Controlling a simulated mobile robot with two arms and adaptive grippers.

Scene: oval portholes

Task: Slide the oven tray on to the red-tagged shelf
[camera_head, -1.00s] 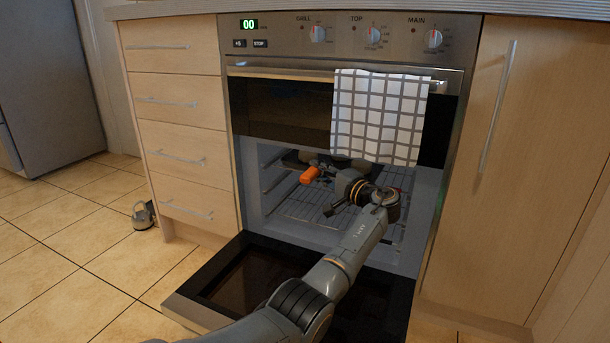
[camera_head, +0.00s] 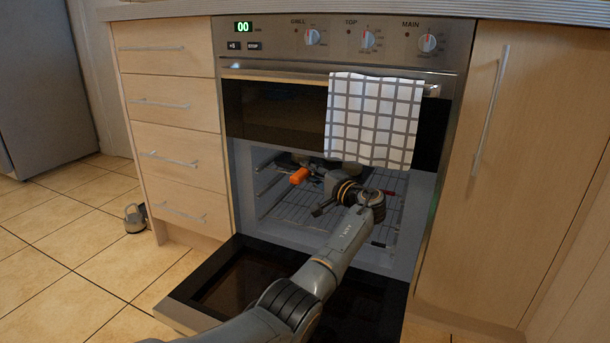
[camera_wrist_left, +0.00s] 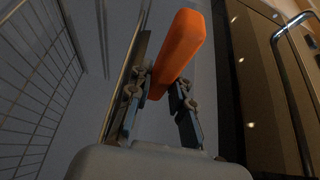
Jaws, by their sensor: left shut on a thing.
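My left gripper (camera_head: 308,170) is inside the open oven cavity (camera_head: 420,215), below the hanging towel. It is shut on an orange piece (camera_head: 299,176), which also shows between the fingers in the left wrist view (camera_wrist_left: 175,50). A dark flat shape (camera_head: 302,158) lies behind the gripper; I cannot tell whether it is the oven tray. A small red mark (camera_head: 388,192), perhaps the shelf tag, shows right of my wrist. Wire shelves (camera_head: 285,205) run below the arm, and wire bars (camera_wrist_left: 35,90) show in the wrist view. My right gripper is not in view.
The oven door (camera_head: 215,285) is folded down under my left arm. A checked towel (camera_head: 372,118) hangs from the upper handle and hides part of the cavity. Drawers (camera_head: 165,105) and a cupboard (camera_head: 535,170) flank the oven. A kettle (camera_head: 136,218) stands on the floor.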

